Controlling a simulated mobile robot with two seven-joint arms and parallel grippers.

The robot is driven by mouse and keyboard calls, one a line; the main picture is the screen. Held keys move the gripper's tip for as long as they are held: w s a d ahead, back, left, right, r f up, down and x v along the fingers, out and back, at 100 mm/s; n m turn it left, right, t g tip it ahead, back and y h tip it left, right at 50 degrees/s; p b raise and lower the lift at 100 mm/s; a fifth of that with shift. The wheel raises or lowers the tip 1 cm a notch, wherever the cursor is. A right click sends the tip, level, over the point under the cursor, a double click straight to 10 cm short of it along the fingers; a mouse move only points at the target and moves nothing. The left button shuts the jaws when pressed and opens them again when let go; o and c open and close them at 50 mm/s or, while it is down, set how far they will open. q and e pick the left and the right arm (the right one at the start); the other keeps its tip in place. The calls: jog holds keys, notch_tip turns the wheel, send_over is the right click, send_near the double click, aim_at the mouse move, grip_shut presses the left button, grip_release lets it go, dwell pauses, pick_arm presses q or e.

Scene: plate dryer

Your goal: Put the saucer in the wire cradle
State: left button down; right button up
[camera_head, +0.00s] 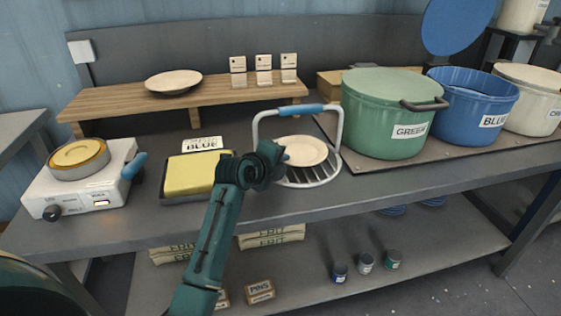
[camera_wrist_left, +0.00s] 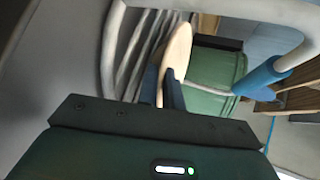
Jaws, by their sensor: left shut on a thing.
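A pale cream saucer (camera_head: 303,150) is in my left gripper (camera_head: 282,155), which is shut on its left edge. In the left wrist view the saucer (camera_wrist_left: 178,50) shows nearly edge-on between the blue fingers (camera_wrist_left: 164,86). The wire cradle (camera_head: 318,178), white with a blue grip on its arched handle (camera_head: 293,110), stands on the bench. The saucer is at the cradle, inside the handle's outline and over its wires. I cannot tell whether it touches them. The handle's blue grip also shows in the wrist view (camera_wrist_left: 262,76). My right gripper is not in view.
A green pot (camera_head: 385,115) stands close right of the cradle, with a blue pot (camera_head: 470,98) beyond. A yellow block in a tray (camera_head: 190,175) and a hot plate (camera_head: 85,190) are left. A plate (camera_head: 173,81) lies on the wooden shelf (camera_head: 120,103) behind.

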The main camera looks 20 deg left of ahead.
pick_arm(q)
jog(key=shift+f, duration=0.15)
jog(key=c, duration=1.8)
grip_release()
jog(key=shift+r, duration=0.2)
jog(key=p+v, duration=0.1)
jog(key=v, duration=1)
jog(key=shift+s, duration=0.35)
jog(key=shift+s+r, duration=0.1)
jog(key=shift+s, duration=0.1)
